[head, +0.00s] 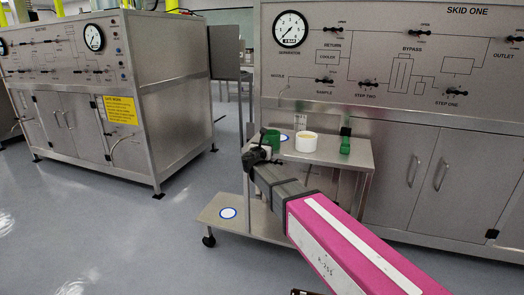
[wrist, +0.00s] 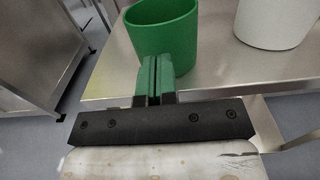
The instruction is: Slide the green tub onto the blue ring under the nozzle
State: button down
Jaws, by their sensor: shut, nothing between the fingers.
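The green tub (head: 271,138) stands upright on the left part of the steel cart's upper shelf. It fills the top of the wrist view (wrist: 165,30). The nozzle label is on the right skid's panel above; the nozzle tip is too small to make out. My gripper (head: 261,151) is shut and empty, its fingertips (wrist: 155,78) in front of the tub's near wall. I cannot tell whether they touch it.
A white tub (head: 306,142) with tan contents stands right of the green tub, and a green object (head: 345,141) farther right. The upper shelf's front edge (wrist: 100,97) is close to my fingers.

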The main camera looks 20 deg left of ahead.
aim_at(271, 140)
jog(key=shift+w, duration=0.75)
jog(key=w, duration=0.3)
jog(key=shift+w+d, duration=0.15)
